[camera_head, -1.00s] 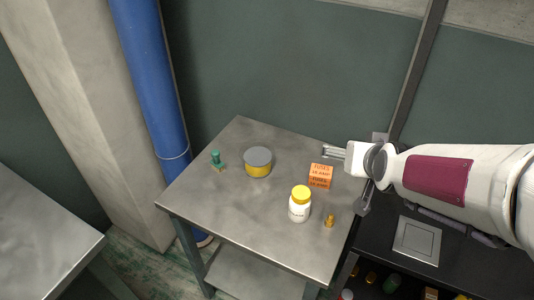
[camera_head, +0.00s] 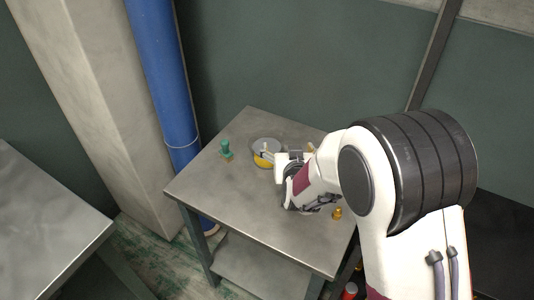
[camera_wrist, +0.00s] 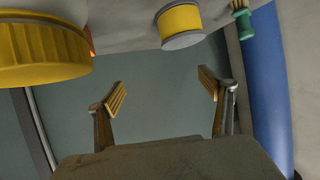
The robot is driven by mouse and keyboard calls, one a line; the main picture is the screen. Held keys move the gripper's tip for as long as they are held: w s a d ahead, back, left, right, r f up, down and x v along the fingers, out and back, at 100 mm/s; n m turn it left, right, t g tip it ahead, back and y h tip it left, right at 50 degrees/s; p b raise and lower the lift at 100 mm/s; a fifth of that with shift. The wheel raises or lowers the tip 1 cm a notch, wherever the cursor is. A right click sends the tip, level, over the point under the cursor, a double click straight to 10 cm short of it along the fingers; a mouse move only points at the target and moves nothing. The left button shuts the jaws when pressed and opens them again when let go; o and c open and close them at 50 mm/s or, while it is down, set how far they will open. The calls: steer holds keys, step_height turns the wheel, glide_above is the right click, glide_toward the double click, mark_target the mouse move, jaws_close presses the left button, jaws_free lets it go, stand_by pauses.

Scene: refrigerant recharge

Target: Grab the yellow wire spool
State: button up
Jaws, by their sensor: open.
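The yellow wire spool (camera_head: 261,162), a short drum with a grey top, stands on the metal table's far part. My gripper (camera_head: 275,156) is right beside it in the head view, overlapping its right side and partly covering it. In the wrist view, which looks upside down, the spool (camera_wrist: 181,20) shows at the top, beyond the fingers. My gripper (camera_wrist: 163,90) has its two fingers wide apart with nothing between them. I see no finger touching the spool.
A green-handled item (camera_head: 226,150) stands left of the spool. A large yellow cap (camera_wrist: 42,45) is close at the wrist view's left. A brass piece (camera_head: 337,213) stands near the right edge of the table (camera_head: 230,195). My arm hides the orange fuse box and white bottle in the head view.

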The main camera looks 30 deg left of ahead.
steer(key=y, duration=0.1)
glide_toward(274, 146)
steer(key=a+f, duration=0.2)
steer(key=a, duration=0.1)
steer(key=shift+s+f+n+t, duration=0.15)
steer(key=shift+n+t, duration=0.15)
steer(key=shift+n, duration=0.1)
steer(key=shift+x, duration=1.35)
steer(key=shift+r+x, duration=0.1)
steer(key=shift+x, duration=1.2)
steer(key=shift+r+x, duration=0.15)
steer(key=shift+x, duration=1.2)
steer(key=c, duration=1.7)
steer(key=shift+r, duration=0.1)
